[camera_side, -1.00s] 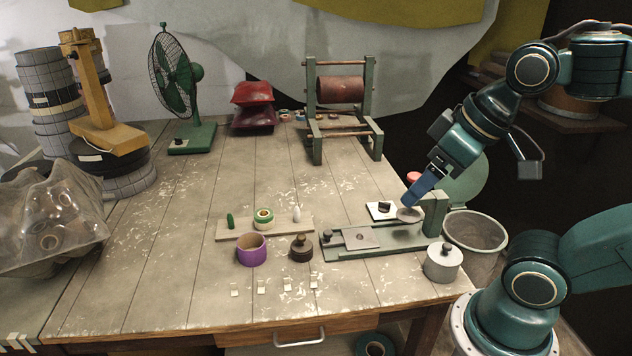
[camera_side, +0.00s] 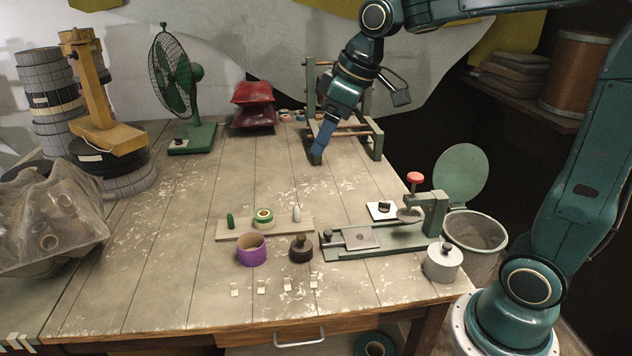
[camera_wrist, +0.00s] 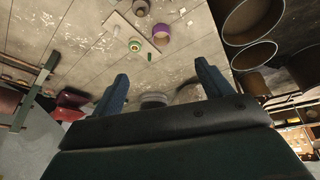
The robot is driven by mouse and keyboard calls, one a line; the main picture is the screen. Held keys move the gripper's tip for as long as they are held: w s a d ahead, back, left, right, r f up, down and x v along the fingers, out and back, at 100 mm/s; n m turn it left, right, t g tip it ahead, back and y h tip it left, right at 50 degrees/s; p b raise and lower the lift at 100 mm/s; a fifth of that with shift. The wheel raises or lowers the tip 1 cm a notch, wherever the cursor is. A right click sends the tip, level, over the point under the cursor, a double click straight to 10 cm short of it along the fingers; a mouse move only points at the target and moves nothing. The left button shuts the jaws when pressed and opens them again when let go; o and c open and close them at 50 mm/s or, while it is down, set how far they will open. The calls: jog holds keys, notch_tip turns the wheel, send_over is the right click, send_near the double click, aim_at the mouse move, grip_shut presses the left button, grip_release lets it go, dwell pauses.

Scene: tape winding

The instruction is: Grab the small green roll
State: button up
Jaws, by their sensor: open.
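The small green roll (camera_side: 264,215) stands on a pale wooden board (camera_side: 239,232) near the middle of the table, with a cream upper part and green below. It also shows in the wrist view (camera_wrist: 135,45), beyond my fingers. My gripper (camera_side: 317,157) is in the air in front of the roller stand, behind and to the right of the green roll, well apart from it. In the wrist view its two blue fingers (camera_wrist: 163,85) are spread, with nothing held between them.
A dark green peg (camera_side: 230,220) and a white peg (camera_side: 296,215) flank the roll on the board. A purple roll (camera_side: 251,249) and a dark round piece (camera_side: 301,248) stand in front. A green press (camera_side: 385,245) is to the right. The roller stand (camera_side: 371,120) is behind my gripper.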

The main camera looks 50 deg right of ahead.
jog(key=w+d+f+n+y, duration=0.1)
jog(key=w+d+f+n, duration=0.1)
jog(key=w+d+f, duration=0.3)
jog(key=w+d+f+n+g+y, duration=0.1)
jog(key=w+d+f+n, duration=0.2)
jog(key=w+f, duration=1.1)
jog(key=w+d, duration=0.2)
jog(key=shift+w, duration=0.3)
jog(key=shift+f, duration=0.2)
send_over(265, 210)
jog(key=s+d, duration=0.1)
jog(key=d, duration=0.1)
jog(key=shift+s+a+f, duration=0.1)
jog(key=shift+a+f, duration=0.05)
jog(key=shift+f, duration=1.8)
jog(key=shift+s+a+f, duration=0.1)
jog(key=shift+f, duration=1.8)
jog(key=shift+x, duration=2.55)
jog(key=shift+s, duration=0.1)
